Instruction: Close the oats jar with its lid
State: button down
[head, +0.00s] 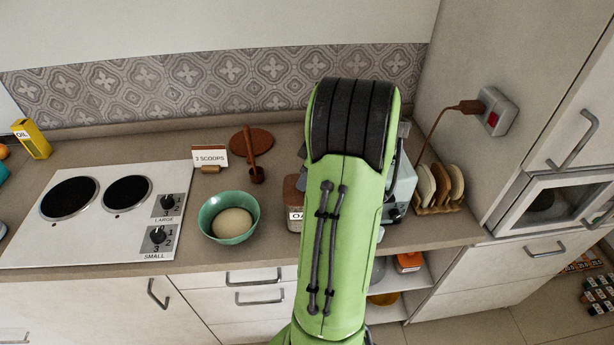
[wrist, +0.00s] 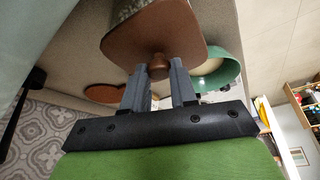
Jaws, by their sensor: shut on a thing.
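The oats jar (head: 294,222) stands on the counter right of the green bowl, mostly hidden behind my arm; only its left edge and part of its label show. The brown lid (wrist: 145,35) has rounded corners and a round knob (wrist: 158,68). In the wrist view the speckled jar body (wrist: 125,8) shows just beyond the lid. The lid appears over the jar's mouth, but I cannot tell whether it sits flush. My gripper (wrist: 158,75) is shut on the lid's knob. In the head view my arm hides the gripper.
A green bowl (head: 217,232) with dough stands left of the jar. A wooden scoop (head: 254,165), a round brown board (head: 262,140) and a "3 SCOOPS" card (head: 210,157) lie behind. The hob (head: 95,235) is left; a toast rack (head: 438,207) is right.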

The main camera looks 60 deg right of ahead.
jog(key=shift+c, duration=1.7)
grip_release()
jog(key=shift+r, duration=0.15)
jog(key=shift+r+p, duration=2.95)
jog(key=shift+r, duration=0.5)
jog(key=shift+f, duration=0.1)
jog(key=shift+c, duration=0.4)
grip_shut()
jog(key=shift+f, duration=0.15)
